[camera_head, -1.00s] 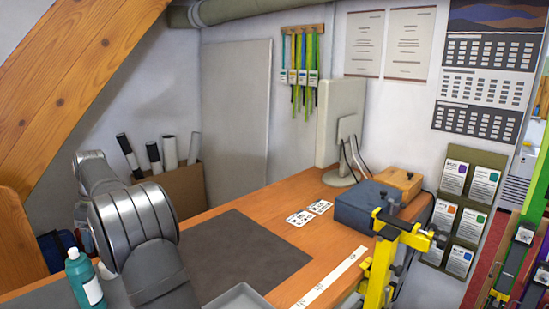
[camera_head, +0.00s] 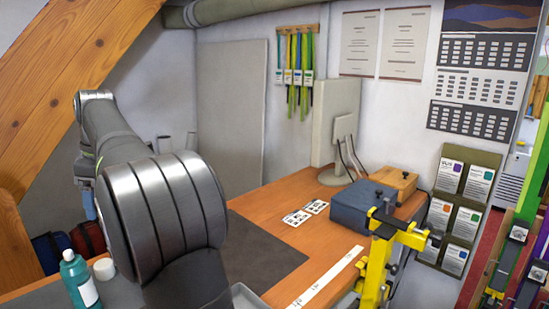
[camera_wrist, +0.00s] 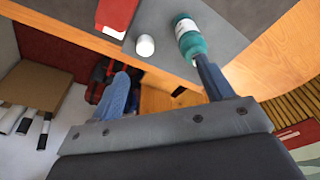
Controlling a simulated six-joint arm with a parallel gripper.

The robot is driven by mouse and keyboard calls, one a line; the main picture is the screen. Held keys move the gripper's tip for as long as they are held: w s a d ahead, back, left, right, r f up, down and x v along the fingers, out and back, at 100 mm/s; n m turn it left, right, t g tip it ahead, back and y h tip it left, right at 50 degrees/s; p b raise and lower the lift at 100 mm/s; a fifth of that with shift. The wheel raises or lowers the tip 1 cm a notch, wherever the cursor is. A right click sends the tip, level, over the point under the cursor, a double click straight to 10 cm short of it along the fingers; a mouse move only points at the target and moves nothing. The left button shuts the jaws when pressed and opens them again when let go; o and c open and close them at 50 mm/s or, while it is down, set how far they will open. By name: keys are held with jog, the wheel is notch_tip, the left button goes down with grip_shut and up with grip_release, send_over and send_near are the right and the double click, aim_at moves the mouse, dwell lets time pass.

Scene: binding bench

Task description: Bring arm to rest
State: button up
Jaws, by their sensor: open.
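My gripper (camera_wrist: 160,68) is open, with its two blue fingers spread wide and nothing between them. In the wrist view it hangs beyond the bench edge, with the floor behind it. The right finger overlaps the lower end of a teal bottle (camera_wrist: 188,40) in the picture; I cannot tell the gap. In the head view my arm reaches up and to the left, and a blue finger of my gripper (camera_head: 88,204) shows at the left, above the bottle (camera_head: 78,277). The rest of the gripper is hidden there by my arm.
A small white cylinder (camera_wrist: 145,46) stands beside the bottle, and a red item (camera_wrist: 117,12) lies beyond it. Rolls stand in a cardboard box (camera_wrist: 38,88) on the floor. Cards (camera_head: 297,217), a blue-grey box (camera_head: 362,208) and a yellow clamp stand (camera_head: 375,270) are farther right.

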jog(key=shift+s+d+r, duration=0.5)
jog(key=shift+s+d, duration=0.1)
jog(key=shift+d, duration=0.15)
jog(key=shift+s+d+r, duration=0.5)
jog(key=shift+s+d, duration=0.05)
jog(key=shift+d, duration=0.2)
